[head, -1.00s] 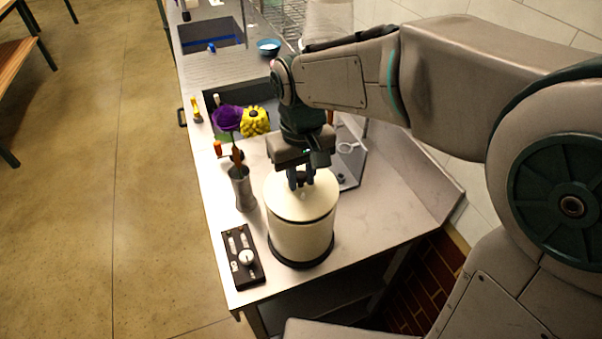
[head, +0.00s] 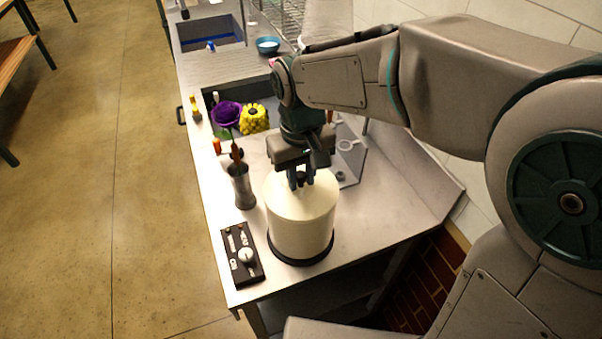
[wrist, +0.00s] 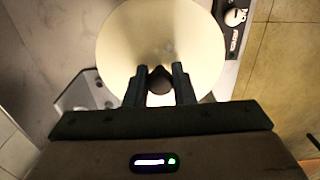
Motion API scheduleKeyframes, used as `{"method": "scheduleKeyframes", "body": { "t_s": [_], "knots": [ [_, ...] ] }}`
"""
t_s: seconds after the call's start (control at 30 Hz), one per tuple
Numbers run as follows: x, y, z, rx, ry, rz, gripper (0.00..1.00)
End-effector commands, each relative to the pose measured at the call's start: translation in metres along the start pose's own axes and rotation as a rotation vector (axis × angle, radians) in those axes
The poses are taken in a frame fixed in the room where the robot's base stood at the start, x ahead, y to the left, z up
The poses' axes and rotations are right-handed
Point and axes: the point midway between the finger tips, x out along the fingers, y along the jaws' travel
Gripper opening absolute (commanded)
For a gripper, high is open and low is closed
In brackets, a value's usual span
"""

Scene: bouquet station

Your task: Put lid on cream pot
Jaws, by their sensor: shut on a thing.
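The cream pot (head: 301,230) stands upright on the counter on a dark base. Its cream lid (head: 306,202) lies over the top of the pot, and in the head view I see no clear gap between them. In the wrist view the lid (wrist: 165,40) fills the upper middle as a pale disc. My gripper (head: 300,181) is above the lid, pointing down. In the wrist view my gripper's fingers (wrist: 160,82) are shut on the lid's dark round knob (wrist: 160,80). The pot's opening is hidden.
A grey vase (head: 242,188) with purple and yellow flowers (head: 254,119) stands left of the pot. A black panel with a white knob (head: 242,257) lies at the counter's front left. A grey stand (head: 352,160) is behind the pot. The counter right of the pot is clear.

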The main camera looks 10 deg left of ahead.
Motion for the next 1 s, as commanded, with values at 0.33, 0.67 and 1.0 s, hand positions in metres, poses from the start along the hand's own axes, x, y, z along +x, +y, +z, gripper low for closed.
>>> {"method": "scheduleKeyframes", "body": {
  "t_s": [0.33,0.67,1.0],
  "knots": [
    [0.0057,-0.0003,0.0001,0.000,0.000,0.000,0.00],
    [0.0055,-0.0004,0.0001,0.000,0.000,0.000,0.42],
    [0.0041,-0.0003,0.0000,0.000,0.001,0.000,0.48]
  ]
}}
